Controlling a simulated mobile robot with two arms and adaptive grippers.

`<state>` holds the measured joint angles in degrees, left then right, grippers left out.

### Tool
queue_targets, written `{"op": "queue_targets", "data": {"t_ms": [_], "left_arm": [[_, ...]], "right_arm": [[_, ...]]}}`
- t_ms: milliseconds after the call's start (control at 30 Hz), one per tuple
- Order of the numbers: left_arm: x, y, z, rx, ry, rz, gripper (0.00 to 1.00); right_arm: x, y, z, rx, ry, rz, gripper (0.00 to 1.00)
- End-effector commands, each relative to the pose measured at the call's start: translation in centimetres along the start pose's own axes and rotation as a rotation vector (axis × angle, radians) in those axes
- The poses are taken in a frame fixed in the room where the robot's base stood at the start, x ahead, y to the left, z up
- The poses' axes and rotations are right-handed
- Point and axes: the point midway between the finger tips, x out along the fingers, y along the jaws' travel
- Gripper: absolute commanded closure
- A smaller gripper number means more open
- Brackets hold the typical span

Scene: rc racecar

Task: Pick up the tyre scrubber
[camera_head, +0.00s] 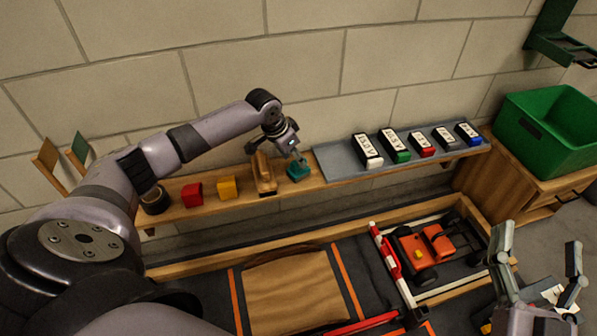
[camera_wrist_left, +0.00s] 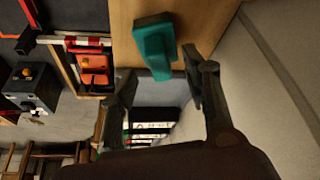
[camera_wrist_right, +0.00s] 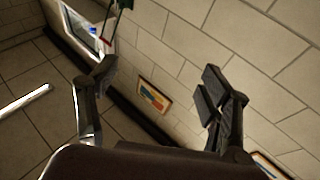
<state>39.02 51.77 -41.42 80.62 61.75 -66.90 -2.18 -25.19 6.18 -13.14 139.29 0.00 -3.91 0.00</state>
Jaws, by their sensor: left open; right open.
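A teal block-shaped thing with a raised grip, which looks like the tyre scrubber (camera_head: 298,171), sits on the wooden wall shelf (camera_head: 328,183). It also shows in the left wrist view (camera_wrist_left: 154,48), just beyond the fingertips. My left gripper (camera_head: 278,153) is open above the shelf, close to the teal thing; I cannot tell if a finger touches it. A wooden brush-like thing (camera_head: 265,176) stands just left of it. My right gripper (camera_head: 538,238) is open and empty at the lower right, far from the shelf.
A yellow block (camera_head: 228,188) and a red block (camera_head: 192,194) stand further left on the shelf. Several labelled boxes stand on a grey mat (camera_head: 340,158) to the right. A green bin (camera_head: 550,135) is at the far right.

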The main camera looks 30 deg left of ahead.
Motion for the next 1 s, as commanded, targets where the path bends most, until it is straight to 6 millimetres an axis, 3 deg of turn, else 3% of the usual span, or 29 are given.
{"op": "queue_targets", "data": {"t_ms": [200,400,733,1000], "left_arm": [[2.1,0.0,-0.2,-0.001,0.000,0.000,0.57],[3.2,0.1,-0.2,-0.001,0.001,0.000,0.57],[3.4,0.0,-0.2,0.000,0.000,-0.001,0.57],[3.4,0.0,-0.2,0.000,0.000,0.000,0.74]], "right_arm": [[-0.6,-0.6,-4.1,0.010,0.247,-0.012,0.28],[-1.5,-0.8,-6.9,0.017,0.407,-0.018,0.28],[-1.8,-0.9,-7.7,0.019,0.445,-0.020,0.28],[-1.8,-0.9,-7.7,0.019,0.443,-0.020,0.28]]}}
